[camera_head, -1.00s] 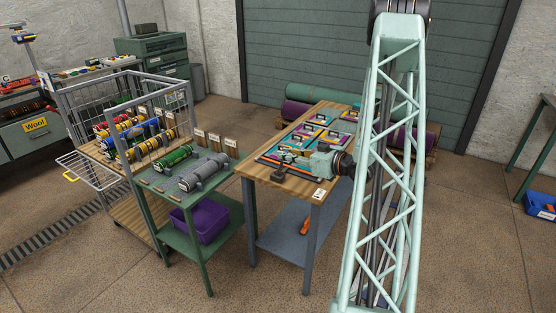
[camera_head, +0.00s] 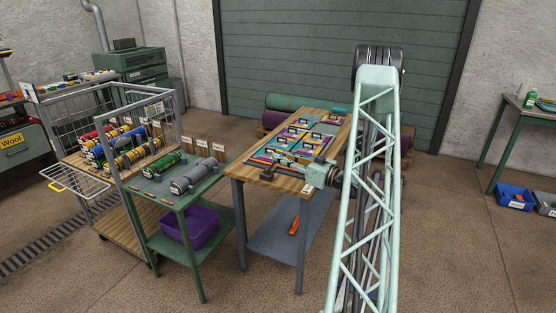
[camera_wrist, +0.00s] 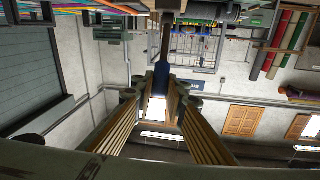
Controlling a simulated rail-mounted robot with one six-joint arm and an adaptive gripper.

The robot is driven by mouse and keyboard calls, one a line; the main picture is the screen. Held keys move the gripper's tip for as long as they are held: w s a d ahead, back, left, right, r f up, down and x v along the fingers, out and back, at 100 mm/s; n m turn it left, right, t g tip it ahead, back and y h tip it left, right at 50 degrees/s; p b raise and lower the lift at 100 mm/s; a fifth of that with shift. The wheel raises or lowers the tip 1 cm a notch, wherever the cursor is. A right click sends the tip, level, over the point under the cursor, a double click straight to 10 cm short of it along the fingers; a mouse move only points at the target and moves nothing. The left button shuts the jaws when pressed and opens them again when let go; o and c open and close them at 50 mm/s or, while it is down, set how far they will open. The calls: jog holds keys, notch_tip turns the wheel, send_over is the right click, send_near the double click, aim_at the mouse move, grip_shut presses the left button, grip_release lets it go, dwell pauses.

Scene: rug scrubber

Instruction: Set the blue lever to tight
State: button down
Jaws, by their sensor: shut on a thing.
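My gripper (camera_head: 284,160) is low over the near end of the wooden table (camera_head: 265,177), and I see its arm from behind. In the wrist view my gripper (camera_wrist: 163,88) has its two fingers closed around the end of the blue lever (camera_wrist: 162,76). A dark shaft runs from the lever toward the top of that view. In the head view the lever is too small to make out at the gripper. I cannot read any tight or loose mark beside it.
Colourful panels with dark handles (camera_head: 310,135) cover the table behind my gripper. A green stand (camera_head: 150,198) with a green and a grey roll is to the left, beside a wire cart (camera_head: 95,118). Rolled rugs (camera_head: 290,103) lie behind the table. The floor in front is clear.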

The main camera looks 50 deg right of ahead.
jog(key=c, duration=2.6)
grip_release()
jog(key=shift+s, duration=0.15)
jog(key=s, duration=1.1)
jog(key=shift+s+d+f, duration=0.3)
jog(key=shift+s, duration=0.1)
